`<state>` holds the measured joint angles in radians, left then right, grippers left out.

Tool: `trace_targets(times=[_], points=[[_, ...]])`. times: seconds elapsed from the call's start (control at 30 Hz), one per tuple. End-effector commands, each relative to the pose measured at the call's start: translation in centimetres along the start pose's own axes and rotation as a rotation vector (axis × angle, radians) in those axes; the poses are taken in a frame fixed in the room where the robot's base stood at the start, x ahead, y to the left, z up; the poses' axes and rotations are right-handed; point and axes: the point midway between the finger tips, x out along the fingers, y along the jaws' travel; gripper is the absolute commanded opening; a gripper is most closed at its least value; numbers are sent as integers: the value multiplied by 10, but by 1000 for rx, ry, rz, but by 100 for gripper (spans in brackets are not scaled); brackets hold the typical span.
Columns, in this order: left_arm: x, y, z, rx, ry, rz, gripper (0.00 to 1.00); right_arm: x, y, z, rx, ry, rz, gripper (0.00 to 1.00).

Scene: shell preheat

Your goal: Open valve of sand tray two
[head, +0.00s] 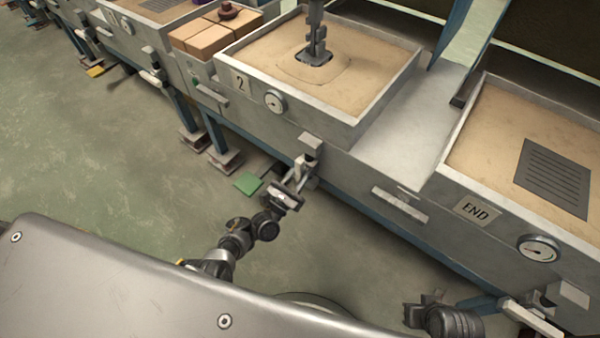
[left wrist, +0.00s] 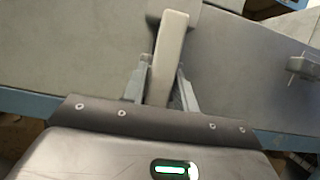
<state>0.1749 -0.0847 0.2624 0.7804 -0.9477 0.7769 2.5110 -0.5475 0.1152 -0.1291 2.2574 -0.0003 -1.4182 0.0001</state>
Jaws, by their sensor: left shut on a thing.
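Sand tray two (head: 325,128) is a grey metal tray of sand with a "2" plate (head: 240,82) and a round gauge (head: 275,102) on its front. A valve (head: 311,142) is mounted on the front below the tray, with a pale lever. My left gripper (head: 292,186) is at this lever. In the left wrist view the pale lever (left wrist: 170,50) stands between the two fingers (left wrist: 160,90), which are shut on it. Part of my right arm shows at the bottom right, dark and cut off, and its finger state is unclear.
The END tray (head: 452,190) stands to the right with its own gauge (head: 538,248) and a pale lever (head: 532,318). A dark tool stands in tray two's sand. Brown blocks (head: 200,38) lie to its left. Green floor is open in front.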

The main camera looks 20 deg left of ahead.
Motion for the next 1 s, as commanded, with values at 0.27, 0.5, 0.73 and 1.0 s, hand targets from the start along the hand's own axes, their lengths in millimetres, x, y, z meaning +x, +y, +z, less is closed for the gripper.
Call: trace_targets(times=[0.27,0.5,0.73,1.0], points=[[0,0,0,-5,0,1,30,0,0,0,0,0,0,0],[0,0,0,-3,0,0,44,0,0,0,0,1,0,0],[-6,0,-1,-2,1,1,44,0,0,0,0,1,0,0],[-56,0,-1,-2,3,1,44,1,0,0,0,0,0,0]])
